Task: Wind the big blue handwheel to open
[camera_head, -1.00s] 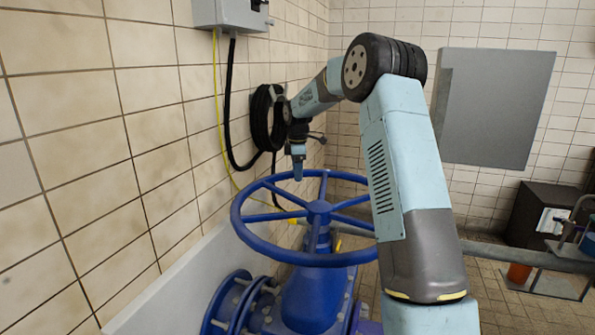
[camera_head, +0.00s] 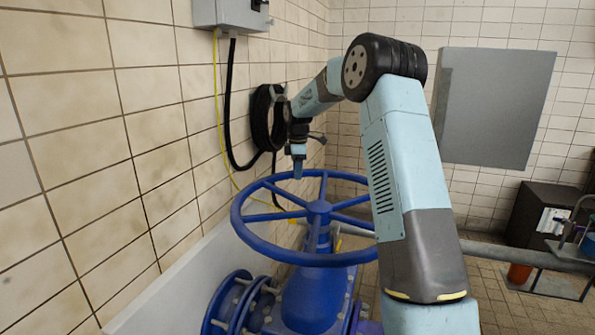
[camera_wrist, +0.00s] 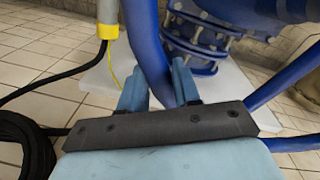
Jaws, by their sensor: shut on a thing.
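The big blue handwheel (camera_head: 318,207) lies nearly flat on top of the blue valve body (camera_head: 310,295), with spokes meeting at a central hub. My gripper (camera_head: 298,172) points down at the wheel's far rim, left of the hub. In the wrist view the two light blue fingers of my gripper (camera_wrist: 160,85) are shut on the handwheel's rim (camera_wrist: 148,50), which runs between them. A spoke of the wheel (camera_wrist: 285,75) shows to the right there. The exact contact of the fingertips is partly hidden by the rim.
The tiled wall (camera_head: 90,150) stands close on the left, with a coiled black hose (camera_head: 262,118) near my gripper and a grey box (camera_head: 230,14) above. A grey panel (camera_head: 495,105) hangs on the back wall. A yellow-ended cable (camera_wrist: 107,30) is close in the wrist view.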

